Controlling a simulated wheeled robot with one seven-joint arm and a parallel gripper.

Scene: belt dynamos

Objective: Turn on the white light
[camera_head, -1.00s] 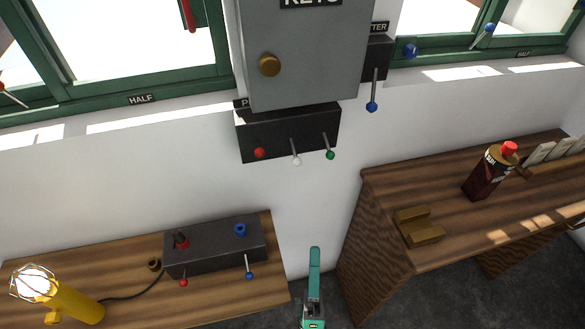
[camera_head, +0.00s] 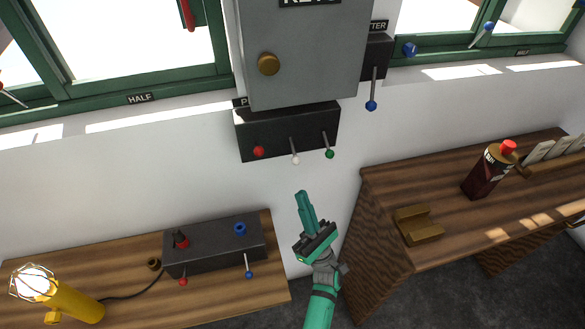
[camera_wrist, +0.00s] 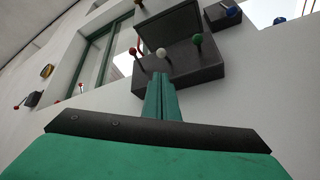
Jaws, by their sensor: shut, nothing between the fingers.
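A black switch box (camera_head: 290,128) is on the wall under a grey cabinet. It carries a red-knobbed lever, a white-knobbed lever (camera_head: 296,160) in the middle and a green-knobbed lever. My gripper (camera_head: 303,196) is shut and empty, below the white lever and apart from it in the head view. In the wrist view the closed fingers (camera_wrist: 161,80) point up toward the box (camera_wrist: 180,72), with the white knob (camera_wrist: 161,52) just beyond the tips. I see no lit white light.
The red lever (camera_head: 259,151) and green lever (camera_head: 329,153) flank the white one closely. The grey cabinet (camera_head: 310,50) stands out above. A desk with a control box (camera_head: 215,250) and yellow lamp (camera_head: 75,302) is lower left. A wooden desk (camera_head: 450,190) is right.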

